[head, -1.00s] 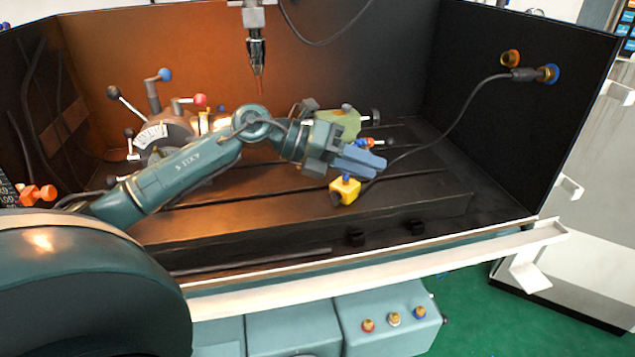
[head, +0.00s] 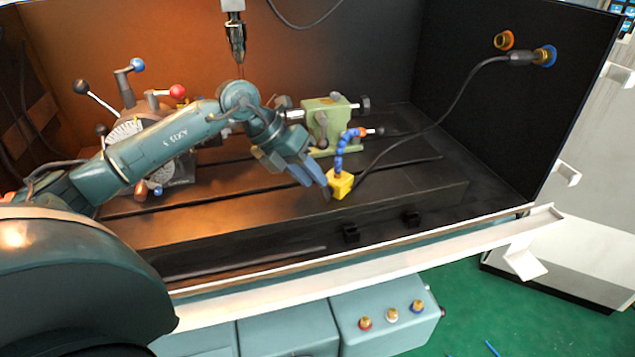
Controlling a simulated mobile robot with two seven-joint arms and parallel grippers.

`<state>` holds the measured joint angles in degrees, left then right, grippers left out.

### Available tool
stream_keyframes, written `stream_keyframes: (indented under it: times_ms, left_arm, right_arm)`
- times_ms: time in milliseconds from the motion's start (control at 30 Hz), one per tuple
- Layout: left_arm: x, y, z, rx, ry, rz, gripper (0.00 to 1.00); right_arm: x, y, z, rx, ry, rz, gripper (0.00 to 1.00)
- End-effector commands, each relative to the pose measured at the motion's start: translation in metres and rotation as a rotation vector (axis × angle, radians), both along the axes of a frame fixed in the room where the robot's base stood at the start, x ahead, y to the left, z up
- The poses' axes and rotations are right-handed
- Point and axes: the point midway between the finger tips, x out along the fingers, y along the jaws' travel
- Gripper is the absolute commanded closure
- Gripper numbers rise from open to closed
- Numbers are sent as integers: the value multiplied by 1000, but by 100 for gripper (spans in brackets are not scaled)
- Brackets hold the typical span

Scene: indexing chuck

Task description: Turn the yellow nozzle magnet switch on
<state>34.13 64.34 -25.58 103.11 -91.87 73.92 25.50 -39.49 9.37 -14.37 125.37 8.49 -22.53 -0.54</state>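The yellow nozzle magnet (head: 340,183) is a small block on the dark machine table, right of centre. A blue segmented nozzle hose (head: 341,152) with an orange tip rises from it, and a black cable leaves its right side. A dark part, perhaps its switch, sits low on its left side. My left gripper (head: 318,186) is just left of the block, its blue fingers pointing down and right toward that dark part. The fingers overlap from this angle, so their gap and any contact cannot be told. My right gripper is not in view.
A green tailstock (head: 328,118) stands behind the magnet. The indexing chuck (head: 135,130) with its levers is at the left. A spindle tool (head: 236,42) hangs above. The cable runs to a blue fitting (head: 545,55) on the right wall. The table right of the magnet is clear.

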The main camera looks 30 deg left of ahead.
Motion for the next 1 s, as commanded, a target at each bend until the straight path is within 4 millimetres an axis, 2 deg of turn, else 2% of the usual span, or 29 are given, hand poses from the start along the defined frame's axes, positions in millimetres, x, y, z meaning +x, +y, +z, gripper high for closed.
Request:
stream_keyframes:
  times_ms: [200, 567, 900, 1000]
  left_arm:
    - [9, -12, -21, -1, 1, -1, 71]
    - [11, -14, -25, -1, -1, -1, 71]
    - [11, -14, -25, -1, -1, -1, 98]
    - [11, -14, -25, -1, -1, -1, 100]
  right_arm:
    - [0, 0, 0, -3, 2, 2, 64]
    - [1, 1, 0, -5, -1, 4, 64]
    - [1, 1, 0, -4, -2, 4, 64]
    - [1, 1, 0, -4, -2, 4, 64]
